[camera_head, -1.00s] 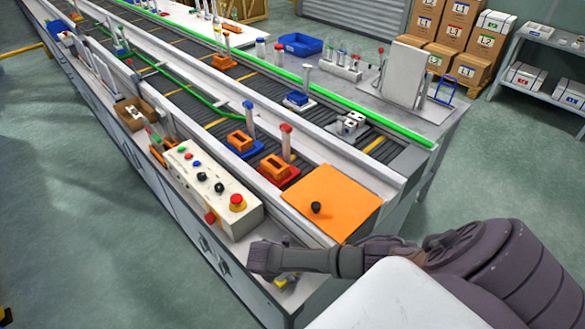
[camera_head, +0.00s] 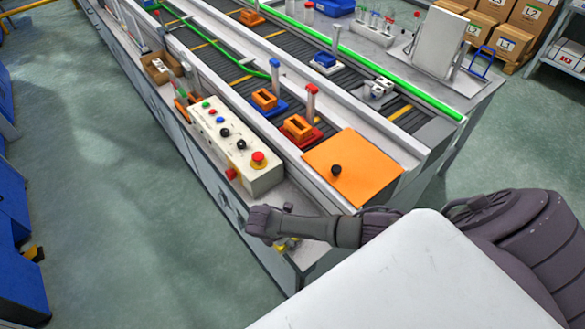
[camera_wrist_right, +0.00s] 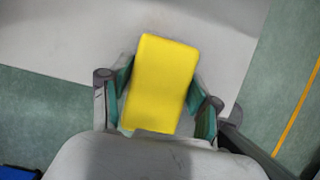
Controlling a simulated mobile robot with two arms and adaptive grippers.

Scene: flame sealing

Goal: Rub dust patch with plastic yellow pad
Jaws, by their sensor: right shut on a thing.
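The yellow pad (camera_wrist_right: 164,72) is a plain rectangular block between the two fingers of my right gripper (camera_wrist_right: 160,98) in the right wrist view. The gripper is shut on it, and the pad's far end extends past the fingers over a pale work surface (camera_wrist_right: 60,35). I cannot tell whether the pad touches that surface. In the head view my right gripper (camera_head: 285,243) is low at the near end of the bench, and only a small bit of yellow shows under it. I cannot clearly make out a dust patch. My left gripper is not in view.
A control box (camera_head: 228,148) with buttons and an orange panel (camera_head: 370,180) with a black knob stand just beyond my right gripper. The conveyor (camera_head: 270,45) carries several coloured fixtures. Green floor (camera_head: 130,220) is open to the left of the bench.

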